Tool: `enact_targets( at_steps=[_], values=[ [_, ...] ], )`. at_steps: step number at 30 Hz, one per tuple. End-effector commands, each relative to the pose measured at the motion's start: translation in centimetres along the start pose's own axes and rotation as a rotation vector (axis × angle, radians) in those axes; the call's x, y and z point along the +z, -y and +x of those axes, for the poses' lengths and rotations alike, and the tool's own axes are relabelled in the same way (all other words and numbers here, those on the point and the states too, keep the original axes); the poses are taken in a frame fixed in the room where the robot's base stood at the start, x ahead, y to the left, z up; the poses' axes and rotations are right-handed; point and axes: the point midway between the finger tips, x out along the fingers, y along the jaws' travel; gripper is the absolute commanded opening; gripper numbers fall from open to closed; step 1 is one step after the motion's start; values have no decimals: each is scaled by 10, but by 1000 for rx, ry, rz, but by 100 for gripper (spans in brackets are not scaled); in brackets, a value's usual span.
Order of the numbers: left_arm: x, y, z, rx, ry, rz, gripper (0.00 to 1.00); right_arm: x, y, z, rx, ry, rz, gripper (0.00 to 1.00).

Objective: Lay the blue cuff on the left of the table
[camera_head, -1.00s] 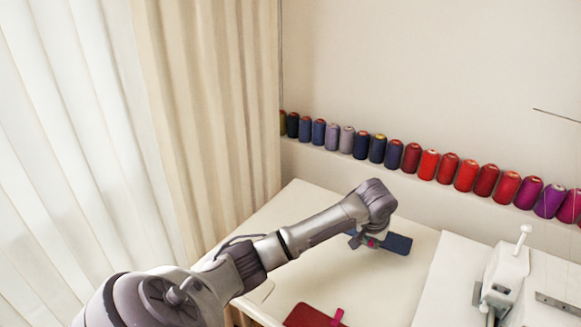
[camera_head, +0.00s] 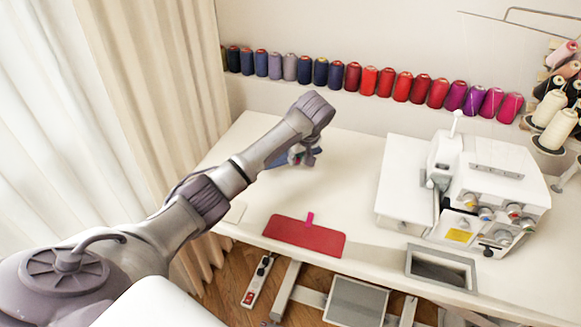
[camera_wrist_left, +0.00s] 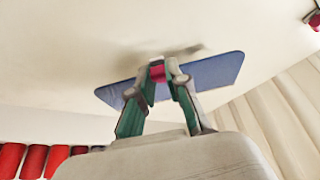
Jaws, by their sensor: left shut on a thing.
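The blue cuff (camera_head: 277,160) shows in the head view as a small blue patch beside my left gripper (camera_head: 304,156), partly hidden by it. In the left wrist view the blue cuff (camera_wrist_left: 215,72) is a flat, dark blue strip with a pink-red tab (camera_wrist_left: 157,73). My left gripper (camera_wrist_left: 158,80) is shut on the cuff at this tab, near the strip's middle. The cuff is over the left part of the white table (camera_head: 345,165); I cannot tell whether it touches the surface. My right gripper is not in view.
A red cuff (camera_head: 300,238) with a pink tab lies at the table's front edge. A white sewing machine (camera_head: 490,185) stands on the right. Thread spools (camera_head: 370,80) line the back wall. The curtain (camera_head: 170,100) borders the left side. The tabletop between is clear.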

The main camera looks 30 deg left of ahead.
Motion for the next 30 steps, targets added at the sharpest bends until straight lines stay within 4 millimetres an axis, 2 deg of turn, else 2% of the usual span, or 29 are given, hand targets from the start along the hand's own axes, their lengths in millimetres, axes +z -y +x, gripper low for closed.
enact_targets(
  at_steps=[5, 14, 24, 25, 29, 30],
  values=[
    [-6, 12, 13, -1, 0, 2, 0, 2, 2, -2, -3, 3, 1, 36],
    [9, 13, 48, -1, 1, 2, 0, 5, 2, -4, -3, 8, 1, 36],
    [10, 12, 51, 1, 1, 2, 0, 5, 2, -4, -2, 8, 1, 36],
    [10, 12, 51, 1, 0, 2, 17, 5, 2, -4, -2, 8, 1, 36],
    [10, 12, 51, 1, 0, 2, 39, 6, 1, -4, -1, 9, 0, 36],
    [10, 12, 51, 1, 0, 2, 41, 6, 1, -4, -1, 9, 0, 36]
  ],
)
